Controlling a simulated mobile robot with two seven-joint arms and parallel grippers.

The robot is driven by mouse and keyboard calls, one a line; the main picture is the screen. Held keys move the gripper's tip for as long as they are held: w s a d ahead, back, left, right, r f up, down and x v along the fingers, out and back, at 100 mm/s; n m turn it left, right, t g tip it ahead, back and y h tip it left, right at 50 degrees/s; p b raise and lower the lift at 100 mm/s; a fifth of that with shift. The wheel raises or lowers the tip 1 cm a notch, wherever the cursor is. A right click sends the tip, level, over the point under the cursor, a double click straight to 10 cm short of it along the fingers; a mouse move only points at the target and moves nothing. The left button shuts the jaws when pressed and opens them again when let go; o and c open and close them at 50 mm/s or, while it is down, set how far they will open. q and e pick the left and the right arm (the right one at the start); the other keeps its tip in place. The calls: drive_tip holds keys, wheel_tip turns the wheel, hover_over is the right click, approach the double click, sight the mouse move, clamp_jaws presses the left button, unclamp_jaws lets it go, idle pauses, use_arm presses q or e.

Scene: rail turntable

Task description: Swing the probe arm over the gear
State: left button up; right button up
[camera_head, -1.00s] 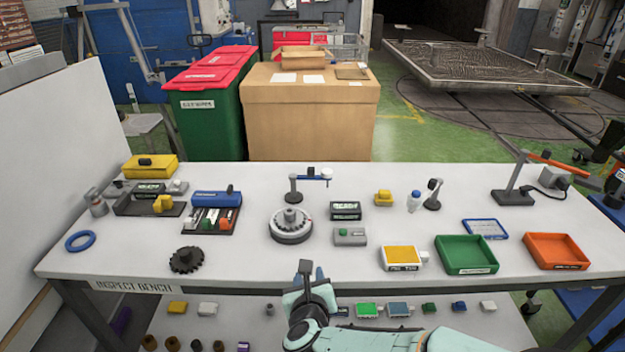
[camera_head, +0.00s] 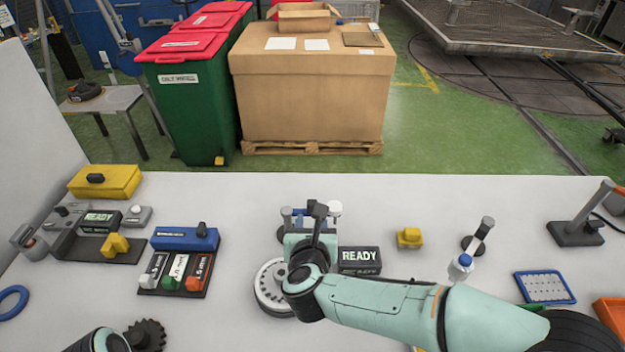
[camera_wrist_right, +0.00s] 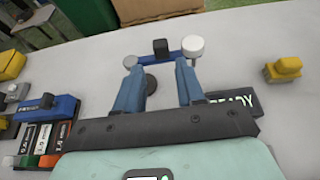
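The probe arm is a blue bar with a black knob on top and a white round end. In the right wrist view the probe arm (camera_wrist_right: 172,60) lies just beyond my right gripper (camera_wrist_right: 157,76), whose two blue fingers are apart with nothing visible between them. In the head view my right gripper (camera_head: 311,212) is at the probe stand and hides most of it; the white end (camera_head: 335,208) shows at its right. The round grey turntable (camera_head: 268,292) is partly hidden under my right arm. A dark toothed gear (camera_head: 148,335) lies at lower left. My left gripper's fingers are out of view.
A READY box (camera_head: 360,258) stands close to the right of my right wrist. The bench behind the probe stand is clear.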

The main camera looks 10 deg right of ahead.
sight(312, 203)
drive_tip(key=p+x, duration=0.2)
drive_tip(key=x, duration=1.1)
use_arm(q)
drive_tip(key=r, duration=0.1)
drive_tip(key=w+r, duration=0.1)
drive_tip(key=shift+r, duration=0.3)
use_arm(e)
drive_tip(key=shift+c, duration=0.3)
drive_tip(key=shift+d, duration=0.1)
clamp_jaws()
